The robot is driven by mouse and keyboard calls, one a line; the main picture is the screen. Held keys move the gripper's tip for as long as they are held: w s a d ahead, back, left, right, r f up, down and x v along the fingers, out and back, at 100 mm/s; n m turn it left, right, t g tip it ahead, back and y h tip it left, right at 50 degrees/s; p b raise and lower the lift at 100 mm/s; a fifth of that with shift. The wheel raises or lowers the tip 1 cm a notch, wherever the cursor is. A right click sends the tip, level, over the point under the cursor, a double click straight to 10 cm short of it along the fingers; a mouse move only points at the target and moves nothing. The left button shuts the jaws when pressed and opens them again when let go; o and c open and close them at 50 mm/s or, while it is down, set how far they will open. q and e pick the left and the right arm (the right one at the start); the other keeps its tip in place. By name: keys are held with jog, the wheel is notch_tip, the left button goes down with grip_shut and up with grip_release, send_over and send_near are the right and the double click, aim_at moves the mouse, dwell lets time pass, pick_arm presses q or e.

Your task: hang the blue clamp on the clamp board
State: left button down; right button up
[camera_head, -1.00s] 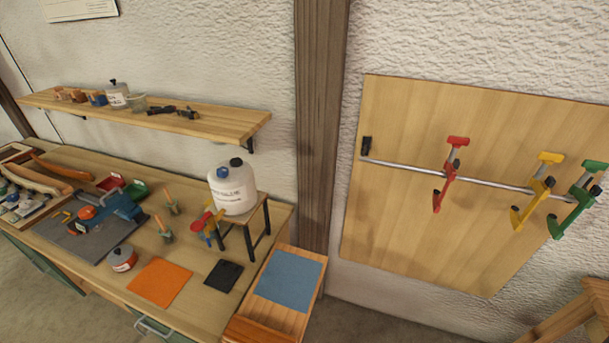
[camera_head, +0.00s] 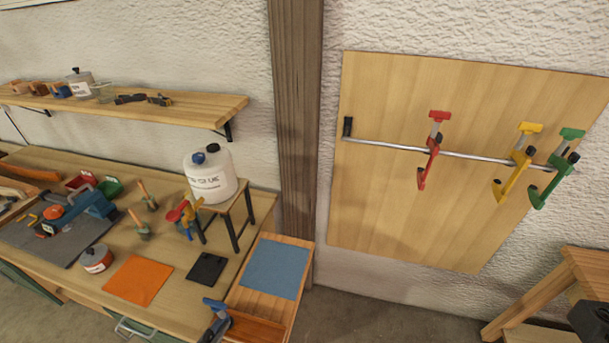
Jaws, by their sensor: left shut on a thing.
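The blue clamp (camera_head: 213,305) shows at the bottom edge, in front of the wooden box with the blue pad. My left gripper (camera_head: 219,328) is a small dark shape at the clamp, shut on it; most of the gripper is cut off by the frame. The clamp board (camera_head: 390,205) is on the wall at the right, with a metal rail (camera_head: 385,146) across it. A red clamp (camera_head: 433,150), a yellow clamp (camera_head: 517,165) and a green clamp (camera_head: 553,170) hang on the rail. A dark part, probably my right gripper (camera_head: 592,320), shows at the lower right; its fingers are unclear.
The workbench (camera_head: 75,165) holds a white jug (camera_head: 210,176) on a stand, an orange mat (camera_head: 138,280) and tools. The wooden box with a blue pad (camera_head: 276,268) stands beside it. A wooden trestle (camera_head: 545,298) is at lower right. The rail's left part is free.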

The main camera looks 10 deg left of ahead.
aim_at(208, 342)
pick_arm(q)
jog(key=shift+w, duration=0.4)
jog(key=shift+p+v, duration=0.5)
jog(key=shift+v, duration=1.55)
jog(key=shift+d, duration=0.1)
